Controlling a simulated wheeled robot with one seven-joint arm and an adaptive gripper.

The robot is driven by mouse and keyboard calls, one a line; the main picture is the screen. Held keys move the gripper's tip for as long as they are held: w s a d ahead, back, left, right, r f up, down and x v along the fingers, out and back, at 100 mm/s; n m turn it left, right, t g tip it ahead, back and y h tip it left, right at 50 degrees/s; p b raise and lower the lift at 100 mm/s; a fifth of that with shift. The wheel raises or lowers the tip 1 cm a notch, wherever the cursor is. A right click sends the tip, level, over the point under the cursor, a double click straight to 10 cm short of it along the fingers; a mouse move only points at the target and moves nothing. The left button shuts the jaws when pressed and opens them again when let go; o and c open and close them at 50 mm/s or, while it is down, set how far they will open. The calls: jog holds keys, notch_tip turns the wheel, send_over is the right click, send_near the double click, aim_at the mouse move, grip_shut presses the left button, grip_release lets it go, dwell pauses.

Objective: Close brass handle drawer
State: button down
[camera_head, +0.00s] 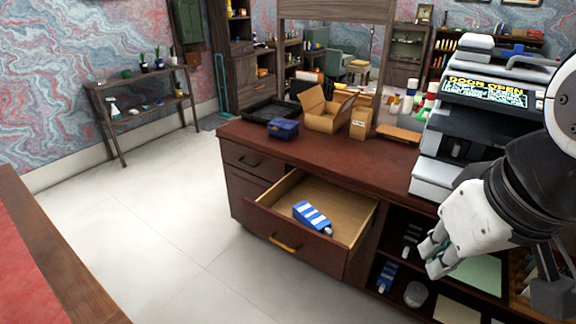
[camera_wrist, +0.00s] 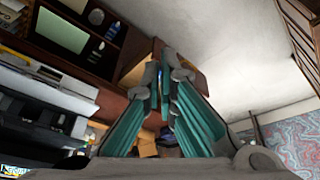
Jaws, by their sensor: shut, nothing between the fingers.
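The drawer with the brass handle stands open in the head view, pulled out from the dark wood desk (camera_head: 400,155). Its front (camera_head: 315,250) faces lower left, and the brass handle (camera_head: 285,243) is on it. A blue and white item (camera_head: 312,217) lies inside the drawer. My gripper (camera_head: 432,262) is to the right of the drawer, shut and empty, apart from it and in front of the open shelves. In the wrist view, my gripper (camera_wrist: 165,75) points toward the drawer, which is partly hidden behind the fingers.
A cash register (camera_head: 475,110) stands on the desk at right. Cardboard boxes (camera_head: 328,108) and a blue box (camera_head: 283,129) sit on the desktop. A closed drawer (camera_head: 250,160) is at left. The floor (camera_head: 150,235) left of the desk is clear.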

jog(key=w+a+f+n+g+b, duration=0.1)
jog(key=w+a+f+n+b, duration=0.2)
jog(key=w+f+n, duration=0.5)
jog(key=w+a+f+n+b, duration=0.3)
jog(key=w+f+n+b, duration=0.1)
jog(key=w, duration=0.7)
jog(key=n+h+b, duration=0.3)
jog(key=n+b, duration=0.6)
jog(key=n, duration=0.7)
send_near(300, 241)
jog(key=s+f, duration=0.4)
jog(key=s, duration=0.1)
jog(key=shift+t, duration=0.3)
jog(key=shift+w+d+f, duration=0.1)
jog(key=shift+w+d, duration=0.25)
jog(key=shift+w, duration=0.25)
jog(key=shift+w+d+f, duration=0.15)
jog(key=shift+w+d, duration=0.15)
jog(key=shift+w, duration=0.3)
jog(key=shift+w+d+f, duration=0.1)
jog(key=shift+w+d, duration=0.25)
jog(key=shift+w, duration=0.25)
